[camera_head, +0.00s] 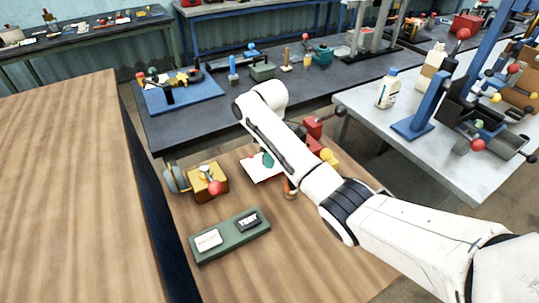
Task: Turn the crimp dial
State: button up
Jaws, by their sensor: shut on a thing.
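I cannot tell for sure which part is the crimp dial. On the wooden table (290,262), a yellow block device (209,184) has a grey disc (174,179) on its left side and a red ball (214,188) at its front. A red device (312,128) with a dark ball knob (341,110) stands behind my arm and is partly hidden. My arm reaches in from the lower right and bends over the far part of the table. My gripper is hidden behind the arm, so its fingertips and what they touch do not show.
A green tray (230,247) with a white and a black labelled block lies at the front. A white sheet (262,172) lies left of my arm. A dark bench (215,120) with tools is behind. A grey bench (455,185) with a blue press (415,128) and bottles is at right.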

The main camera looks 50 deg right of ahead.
jog(key=shift+r+n, duration=0.1)
jog(key=shift+n, duration=0.3)
jog(key=n+p, duration=0.2)
jog(key=n, duration=0.1)
jog(key=shift+w+n, duration=0.1)
jog(key=shift+n, duration=0.2)
jog(key=shift+w+d+n+p, duration=0.1)
jog(key=shift+n+p, duration=0.4)
jog(key=shift+n, duration=1.7)
jog(key=o, duration=1.1)
jog(key=shift+c, duration=0.2)
notch_tip(320, 180, up, 11)
jog(key=shift+f, duration=0.25)
